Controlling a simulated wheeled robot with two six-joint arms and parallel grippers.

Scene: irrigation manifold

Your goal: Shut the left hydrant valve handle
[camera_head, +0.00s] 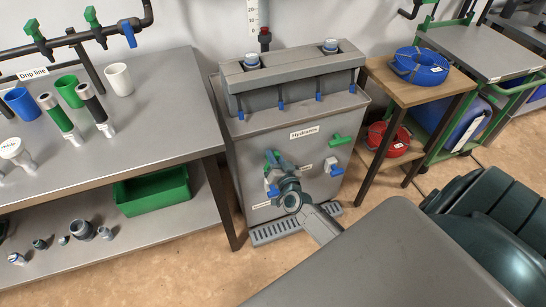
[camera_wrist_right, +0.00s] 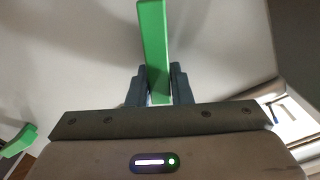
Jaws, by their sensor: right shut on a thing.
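The grey hydrant cabinet (camera_head: 290,120) stands in the middle of the head view, with a "Hydrants" label on its front. The left hydrant valve handle is a green bar (camera_wrist_right: 152,40), seen close up in the right wrist view. My right gripper (camera_wrist_right: 159,78) is shut on it, one finger on each side. In the head view my right gripper (camera_head: 276,161) is at the left valve on the cabinet front and largely hides the handle. The right valve's green handle (camera_head: 341,140) slants free above its pale body. My left gripper is not in view.
A grey bench (camera_head: 160,130) with cups and tubes stands left, a green bin (camera_head: 152,190) on its lower shelf. A wooden-topped stand (camera_head: 385,85) at right holds a blue hose coil (camera_head: 420,66). A drain grate (camera_head: 275,231) lies at the cabinet's foot.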

